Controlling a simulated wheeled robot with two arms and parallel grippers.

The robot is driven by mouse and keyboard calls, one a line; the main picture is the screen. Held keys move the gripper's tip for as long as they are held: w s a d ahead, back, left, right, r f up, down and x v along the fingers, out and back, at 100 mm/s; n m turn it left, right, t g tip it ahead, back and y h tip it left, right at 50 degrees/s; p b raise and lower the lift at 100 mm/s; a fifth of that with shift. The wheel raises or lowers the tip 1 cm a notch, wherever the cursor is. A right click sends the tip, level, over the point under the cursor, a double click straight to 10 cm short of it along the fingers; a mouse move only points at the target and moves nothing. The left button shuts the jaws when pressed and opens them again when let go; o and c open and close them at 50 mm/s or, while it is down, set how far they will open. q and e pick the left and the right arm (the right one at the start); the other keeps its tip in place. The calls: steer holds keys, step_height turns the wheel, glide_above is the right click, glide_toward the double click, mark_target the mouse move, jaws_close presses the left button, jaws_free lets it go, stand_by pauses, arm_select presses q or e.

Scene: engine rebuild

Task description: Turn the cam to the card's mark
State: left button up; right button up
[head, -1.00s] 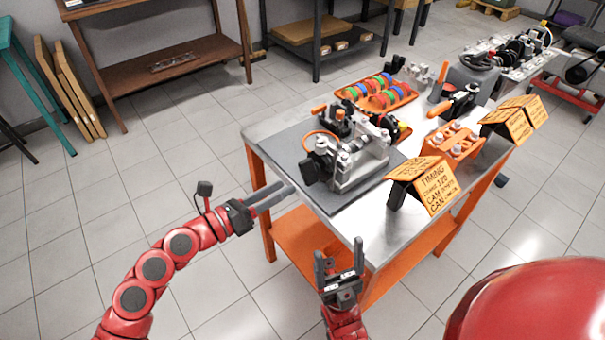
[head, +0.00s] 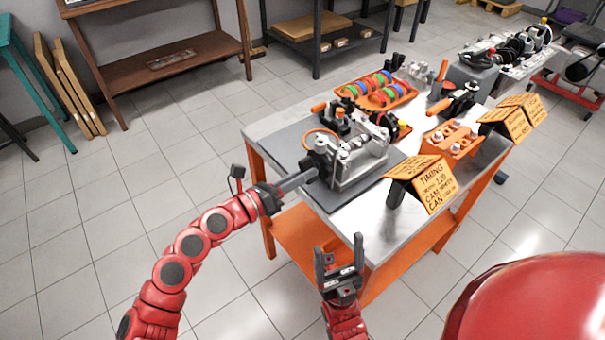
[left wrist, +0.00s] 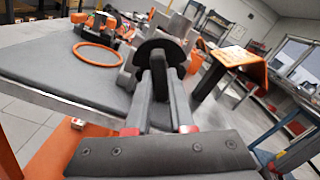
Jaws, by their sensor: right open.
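The engine block (head: 362,165) stands on a grey mat on the bench. At its near left end is the dark, part-round cam (left wrist: 160,48), seen in the left wrist view. My left gripper (head: 312,175) reaches in from the left with its fingertips at the cam; in the wrist view its fingers (left wrist: 158,80) overlap the cam's lower middle. Whether they press on it is hidden. The orange timing card (head: 436,188) stands at the bench's front right; its small print is hard to read. My right gripper (head: 339,262) is open and empty before the bench's front edge.
An orange ring (left wrist: 98,58) lies on the mat (left wrist: 50,75) beside the engine. An orange tray (head: 402,97) with coloured rings stands behind. An orange block (head: 455,142) and another card (head: 515,120) stand to the right. The floor left of the bench is clear.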

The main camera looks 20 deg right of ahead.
arm_select(q)
jaws_close()
steer(key=shift+r+n+p, duration=0.1)
steer(key=shift+n+p, duration=5.1)
steer(key=shift+n, duration=0.7)
steer(key=o, duration=0.7)
jaws_free()
